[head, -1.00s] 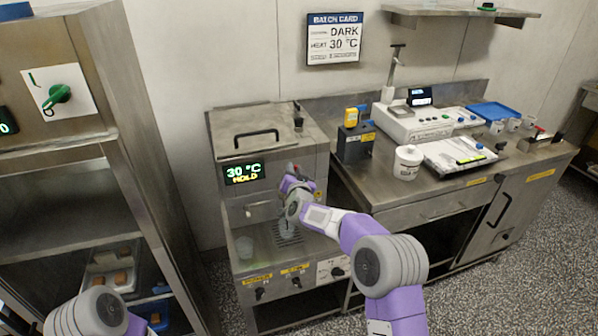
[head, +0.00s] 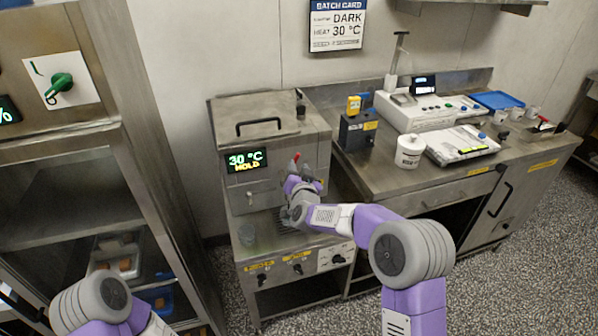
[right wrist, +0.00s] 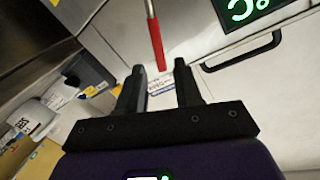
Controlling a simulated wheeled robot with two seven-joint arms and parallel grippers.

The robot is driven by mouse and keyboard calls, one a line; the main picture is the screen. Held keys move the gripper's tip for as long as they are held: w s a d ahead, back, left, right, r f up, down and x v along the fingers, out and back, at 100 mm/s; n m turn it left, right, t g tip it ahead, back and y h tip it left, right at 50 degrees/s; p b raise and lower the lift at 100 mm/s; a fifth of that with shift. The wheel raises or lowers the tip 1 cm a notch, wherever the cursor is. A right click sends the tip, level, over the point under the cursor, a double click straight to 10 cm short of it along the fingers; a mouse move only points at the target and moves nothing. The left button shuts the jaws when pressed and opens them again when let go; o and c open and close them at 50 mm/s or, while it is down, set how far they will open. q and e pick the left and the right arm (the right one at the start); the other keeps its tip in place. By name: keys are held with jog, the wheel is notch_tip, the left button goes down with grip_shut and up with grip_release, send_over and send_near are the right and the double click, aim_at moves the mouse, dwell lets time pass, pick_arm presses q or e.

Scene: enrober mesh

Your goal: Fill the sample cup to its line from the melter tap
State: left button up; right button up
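The melter (head: 272,112) is a steel box with a 30 °C HOLD display. Its tap has a red-tipped lever (head: 297,156), which also shows in the right wrist view (right wrist: 156,45). My right gripper (head: 297,172) is at the front of the melter, close to this lever. In the right wrist view its fingers (right wrist: 160,78) are apart, with the red lever just beyond the tips and nothing held. The place below the tap is hidden by my right arm. My left gripper is out of view.
A steel bench (head: 375,165) at the right carries a white tub (head: 409,151), a scale-like instrument (head: 415,112) and a blue tray (head: 498,100). A tall cabinet (head: 75,150) stands close at the left. Knobs (head: 298,269) line the melter's front below the ledge.

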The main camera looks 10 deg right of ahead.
jog(key=shift+s+r, duration=0.1)
jog(key=shift+s, duration=0.75)
dwell(2.4)
